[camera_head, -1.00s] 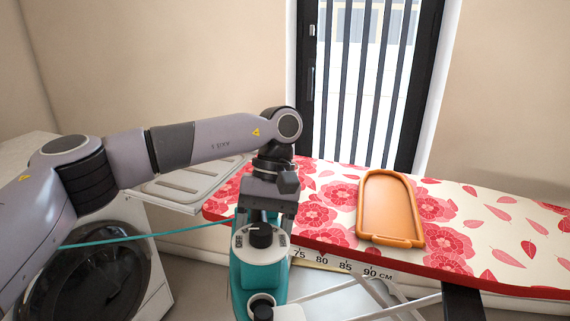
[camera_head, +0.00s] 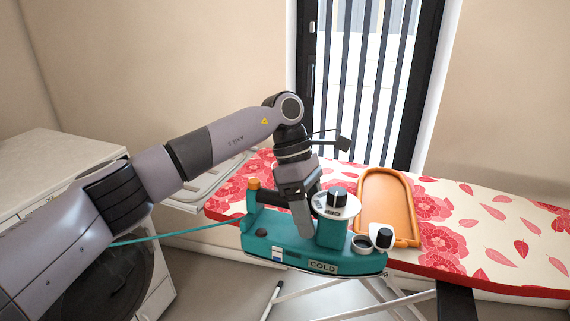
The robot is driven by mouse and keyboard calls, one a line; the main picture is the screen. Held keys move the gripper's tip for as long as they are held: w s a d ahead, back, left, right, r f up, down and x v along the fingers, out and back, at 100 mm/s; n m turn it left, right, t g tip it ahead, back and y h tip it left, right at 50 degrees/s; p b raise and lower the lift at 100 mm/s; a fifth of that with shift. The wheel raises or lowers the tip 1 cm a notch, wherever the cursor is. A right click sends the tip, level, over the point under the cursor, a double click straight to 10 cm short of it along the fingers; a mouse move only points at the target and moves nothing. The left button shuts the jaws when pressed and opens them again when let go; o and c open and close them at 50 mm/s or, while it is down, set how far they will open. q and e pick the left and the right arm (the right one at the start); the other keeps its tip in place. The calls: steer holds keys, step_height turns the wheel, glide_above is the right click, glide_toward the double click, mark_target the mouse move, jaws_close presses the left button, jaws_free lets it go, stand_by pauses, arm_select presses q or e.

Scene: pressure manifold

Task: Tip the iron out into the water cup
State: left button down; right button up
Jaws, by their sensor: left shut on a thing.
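The teal iron (camera_head: 285,246) hangs in my left gripper (camera_head: 303,222), in front of the ironing board's near edge. The gripper is shut on it, with the fingers down at its handle. The iron lies lengthwise across the view, roughly level, with a "COLD" label on the side facing me. A white-and-black dial (camera_head: 336,204) stands on top. A dark round opening (camera_head: 362,243) and a black-topped white cap (camera_head: 382,237) are at its right end. I cannot make out a water cup. My right gripper is not in view.
An orange rest tray (camera_head: 383,198) lies on the floral ironing board (camera_head: 480,222), partly behind the iron. A teal cord (camera_head: 180,235) runs left from the iron. A washing machine (camera_head: 130,270) stands at the left. The board's right part is clear.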

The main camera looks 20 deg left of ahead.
mark_target(321, 192)
arm_select(q)
steer(key=n, duration=0.1)
steer(key=w+d+r+n+t, duration=0.1)
steer(key=n, duration=0.1)
steer(key=d+n+t+p, duration=0.1)
steer(key=shift+w+d+r+n+h, duration=0.15)
steer(key=shift+w+n+h, duration=0.15)
steer(key=shift+w, duration=0.1)
steer(key=n, duration=0.1)
steer(key=w+d+n+t, duration=0.1)
steer(key=n, duration=0.1)
steer(key=shift+w+d+r+p, duration=0.1)
steer(key=shift+d+r+p, duration=0.15)
steer(key=shift+p, duration=0.15)
steer(key=n, duration=0.1)
steer(key=d+n+t, duration=0.1)
steer(key=shift+w+r+n+p, duration=0.2)
steer(key=shift+w+n+p, duration=0.1)
steer(key=shift+w+n, duration=0.1)
steer(key=w+d+n+t+y+p, duration=0.2)
steer(key=d+n+y+p, duration=0.2)
steer(key=n, duration=1.3)
steer(key=shift+w+d+f+n+t+y+p, duration=0.2)
steer(key=shift+w+d+n+t+y+p, duration=0.15)
steer(key=shift+d+y, duration=0.95)
steer(key=shift+a, duration=0.15)
